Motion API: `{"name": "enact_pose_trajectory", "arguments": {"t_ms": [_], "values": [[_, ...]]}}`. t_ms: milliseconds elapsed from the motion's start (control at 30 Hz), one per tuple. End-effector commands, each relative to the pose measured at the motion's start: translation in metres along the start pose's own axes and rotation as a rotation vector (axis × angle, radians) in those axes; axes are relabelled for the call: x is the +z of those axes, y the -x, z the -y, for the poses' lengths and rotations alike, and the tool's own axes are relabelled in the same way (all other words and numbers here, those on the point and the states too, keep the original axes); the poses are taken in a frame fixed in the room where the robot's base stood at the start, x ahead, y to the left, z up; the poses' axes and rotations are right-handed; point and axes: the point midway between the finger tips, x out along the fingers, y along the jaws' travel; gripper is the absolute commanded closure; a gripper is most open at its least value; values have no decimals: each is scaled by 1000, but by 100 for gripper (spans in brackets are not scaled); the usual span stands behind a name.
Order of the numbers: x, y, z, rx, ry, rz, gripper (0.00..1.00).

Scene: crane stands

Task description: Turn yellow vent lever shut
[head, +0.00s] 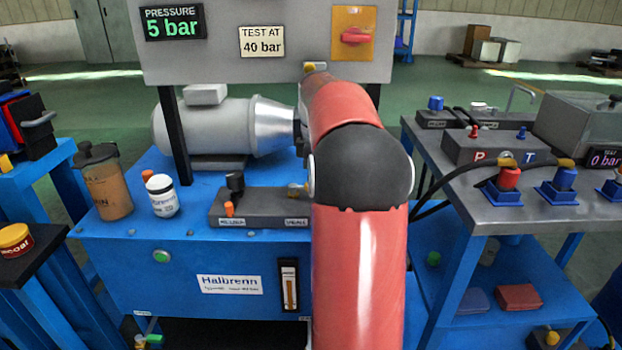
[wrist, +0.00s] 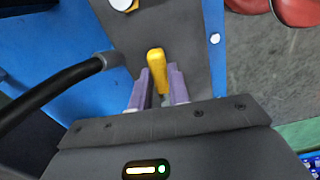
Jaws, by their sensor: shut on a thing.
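In the wrist view a yellow lever (wrist: 157,68) stands up from a dark grey plate (wrist: 185,30). My gripper (wrist: 159,85) has purple fingers, one on each side of the lever's lower part, and is shut on it. The lever's foot is hidden between the fingers. In the head view my red arm covers the middle of the scene, and my gripper is hidden.
A black hose (wrist: 60,85) ends just left of my fingers. A grey valve block (head: 262,210) sits on the blue stand (head: 200,250), left of my arm. A panel (head: 225,65) reads 5 bar and "test at 40 bar". A grey bench (head: 480,205) stands at right.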

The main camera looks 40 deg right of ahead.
Motion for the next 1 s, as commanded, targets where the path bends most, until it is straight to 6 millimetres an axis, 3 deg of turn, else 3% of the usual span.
{"name": "enact_pose_trajectory", "arguments": {"t_ms": [200,233,400,733,1000], "values": [[-1,0,0,2,1,-2,100],[-1,0,0,2,1,-2,80],[-1,0,0,1,0,-1,60],[-1,6,0,2,-1,-1,60],[-1,50,-1,4,0,-1,60]]}}
